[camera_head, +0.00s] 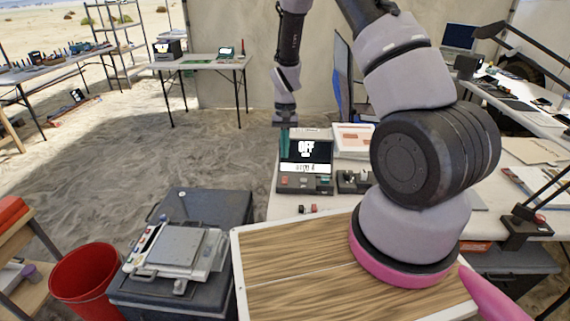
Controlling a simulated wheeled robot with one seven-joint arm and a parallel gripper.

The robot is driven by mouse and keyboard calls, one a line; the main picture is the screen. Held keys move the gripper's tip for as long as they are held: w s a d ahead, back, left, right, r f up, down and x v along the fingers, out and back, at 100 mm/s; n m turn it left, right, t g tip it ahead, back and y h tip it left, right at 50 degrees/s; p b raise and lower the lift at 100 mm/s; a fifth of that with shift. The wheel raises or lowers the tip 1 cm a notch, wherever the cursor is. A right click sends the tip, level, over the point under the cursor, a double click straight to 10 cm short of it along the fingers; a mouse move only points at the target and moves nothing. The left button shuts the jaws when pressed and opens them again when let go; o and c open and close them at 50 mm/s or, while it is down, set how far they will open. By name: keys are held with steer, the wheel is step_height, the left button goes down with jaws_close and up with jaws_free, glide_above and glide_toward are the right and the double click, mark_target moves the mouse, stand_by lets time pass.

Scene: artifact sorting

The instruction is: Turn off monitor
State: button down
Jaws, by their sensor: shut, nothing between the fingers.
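I cannot tell whether the fingertips touch the device. A thin dark monitor panel (344,80) stands edge-on behind, partly hidden by my arm.
A beige and red box (352,138) and a small dark holder (353,181) stand right of the device. A wooden-topped surface (300,275) is in front. A dark case with a scale (177,247) and a red bucket (85,272) are left. Sandy floor is open at left.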

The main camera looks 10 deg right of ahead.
steer(key=shift+s+r, duration=0.15)
steer(key=shift+r, duration=0.7)
steer(key=shift+s+r, duration=0.1)
steer(key=shift+r, duration=0.75)
steer(key=shift+r, duration=0.1)
steer(key=s+d+r+t+y, duration=0.1)
steer(key=s+r+t, duration=0.1)
steer(key=r, duration=0.9)
steer(key=s+d+r+t, duration=0.1)
steer(key=s+r+t, duration=0.15)
steer(key=r, duration=0.85)
steer(key=s+d+r+t, duration=0.3)
steer(key=s+r+t, duration=0.1)
steer(key=s+r, duration=1.1)
steer(key=s, duration=0.3)
steer(key=shift+s+m, duration=0.15)
steer(key=shift+m, duration=0.15)
steer(key=shift+t, duration=0.25)
